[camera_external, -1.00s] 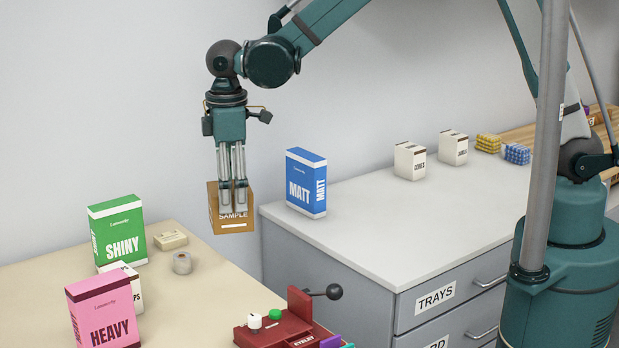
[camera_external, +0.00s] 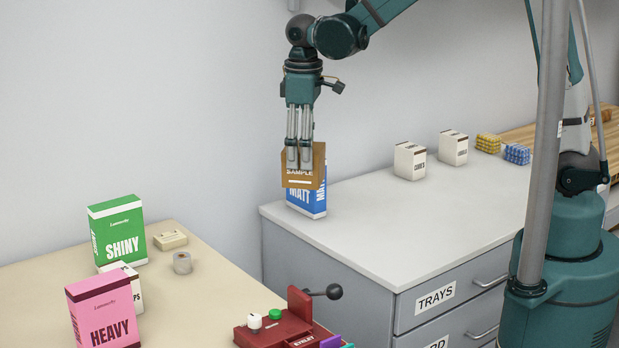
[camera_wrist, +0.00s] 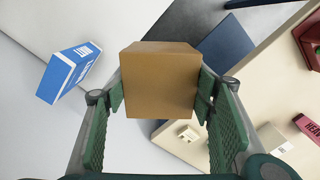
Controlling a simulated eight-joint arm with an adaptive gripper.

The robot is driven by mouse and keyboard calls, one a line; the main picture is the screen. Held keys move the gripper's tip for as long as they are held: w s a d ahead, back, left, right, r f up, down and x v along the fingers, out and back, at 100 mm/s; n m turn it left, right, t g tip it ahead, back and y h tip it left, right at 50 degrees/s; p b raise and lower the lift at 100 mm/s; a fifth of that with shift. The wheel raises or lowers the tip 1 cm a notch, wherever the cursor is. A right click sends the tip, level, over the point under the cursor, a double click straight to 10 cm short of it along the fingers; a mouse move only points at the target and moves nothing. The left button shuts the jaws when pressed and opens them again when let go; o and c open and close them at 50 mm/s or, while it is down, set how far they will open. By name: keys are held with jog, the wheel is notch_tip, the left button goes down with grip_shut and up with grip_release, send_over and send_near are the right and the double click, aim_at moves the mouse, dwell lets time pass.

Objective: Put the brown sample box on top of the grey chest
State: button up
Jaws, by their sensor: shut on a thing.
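The brown sample box (camera_external: 304,180) is held upright in my gripper (camera_external: 306,160), in the air. In the external view it covers part of the blue MATT box behind it. In the wrist view the brown box (camera_wrist: 160,75) is clamped between the two green finger pads of my gripper (camera_wrist: 160,92). The grey chest (camera_external: 350,278) has a pale flat top (camera_external: 385,235) and labelled drawers. The held box appears near the left end of the chest top; its exact height above it is hard to tell.
The blue MATT box (camera_external: 315,203) stands on the chest's left end. Two white boxes (camera_external: 410,161) stand farther back. The middle of the chest top is clear. A table at left holds a green SHINY box (camera_external: 118,232), a pink HEAVY box (camera_external: 104,312) and a red press (camera_external: 285,332).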

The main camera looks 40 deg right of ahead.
jog(key=d+m+b, duration=0.1)
jog(key=d+m, duration=0.3)
jog(key=d, duration=1.5)
jog(key=m, duration=0.4)
send_over(463, 198)
notch_tip(463, 198, down, 8)
jog(key=shift+d+f+p, duration=0.15)
jog(key=shift+f+p, duration=0.05)
jog(key=shift+p, duration=0.15)
jog(key=shift+f, duration=2.9)
jog(key=shift+f, duration=0.15)
jog(key=shift+f+b, duration=0.4)
jog(key=shift+f, duration=1.55)
jog(key=shift+f, duration=0.2)
